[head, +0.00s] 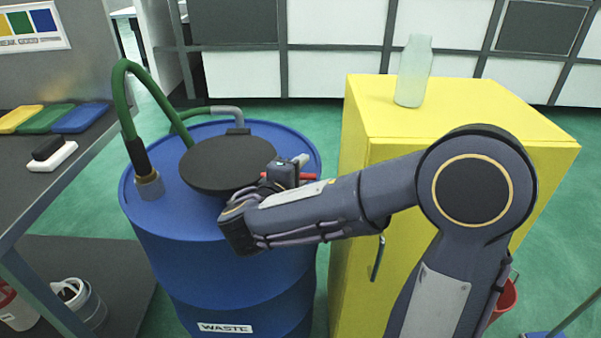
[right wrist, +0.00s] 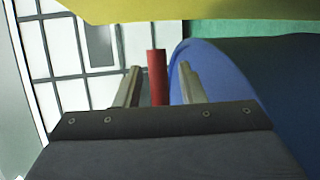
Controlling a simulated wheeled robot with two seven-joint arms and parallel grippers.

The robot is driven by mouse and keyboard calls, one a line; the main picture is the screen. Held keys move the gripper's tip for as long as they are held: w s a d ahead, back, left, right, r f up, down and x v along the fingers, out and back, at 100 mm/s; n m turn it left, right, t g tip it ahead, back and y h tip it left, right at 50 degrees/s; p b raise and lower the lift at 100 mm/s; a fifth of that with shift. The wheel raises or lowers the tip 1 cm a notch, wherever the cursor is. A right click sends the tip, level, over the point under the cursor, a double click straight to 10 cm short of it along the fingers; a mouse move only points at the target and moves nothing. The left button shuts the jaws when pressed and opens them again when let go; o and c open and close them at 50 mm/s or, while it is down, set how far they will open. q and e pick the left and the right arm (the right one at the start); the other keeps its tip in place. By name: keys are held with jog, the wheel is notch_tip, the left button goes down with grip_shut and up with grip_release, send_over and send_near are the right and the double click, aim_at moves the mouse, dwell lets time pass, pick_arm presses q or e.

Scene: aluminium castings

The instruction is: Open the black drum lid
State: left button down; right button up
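The blue drum (head: 225,270) stands at the left, with a white WASTE label on its front. Its round black lid (head: 222,163) lies over the top, with a hinge block at the back. I cannot tell whether it is slightly raised. A red handle (head: 305,176) shows at the lid's right side, partly hidden by my right gripper (head: 288,170). In the right wrist view the red handle (right wrist: 157,78) stands between the two fingers of my right gripper (right wrist: 159,70), with a gap on each side. The fingers are open. My left gripper is not in view.
A yellow cabinet (head: 455,125) with a glass bottle (head: 413,72) on top stands right of the drum, under my right arm. A green hose (head: 122,95) enters the drum's top at the left. A grey bench (head: 75,160) is at the left.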

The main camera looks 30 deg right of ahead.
grip_shut()
